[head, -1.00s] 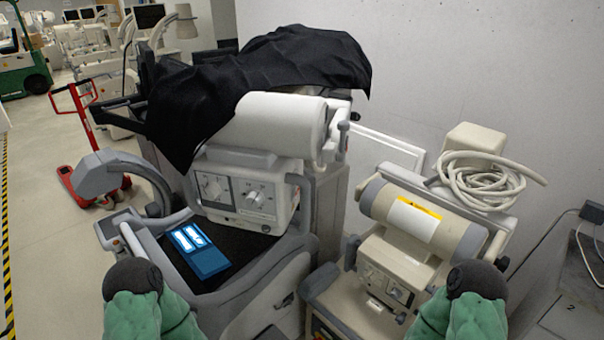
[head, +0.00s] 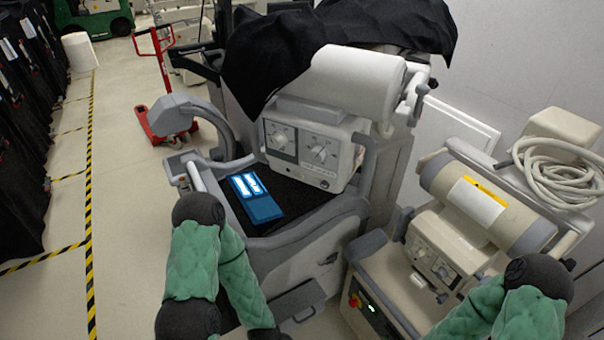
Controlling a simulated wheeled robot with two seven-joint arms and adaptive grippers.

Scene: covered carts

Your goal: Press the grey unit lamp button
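The grey unit (head: 300,245) stands in the middle, a wheeled cart partly under a black cloth. Its light control box (head: 312,150) carries two dials and several small marks; I cannot tell which of them is the lamp button. A blue-and-white lit panel (head: 255,198) lies on its dark top. My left arm, in green padding, comes up at the bottom left, in front of the unit's near left corner. My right arm is at the bottom right, in front of the beige unit. Neither gripper is in view.
A beige unit (head: 440,240) with a cylinder, coiled hose (head: 560,172), red knob and green light stands close on the right. A red pallet jack (head: 165,120) is behind left. Bare floor with yellow-black tape (head: 90,200) lies left, beside dark covered racks (head: 20,130).

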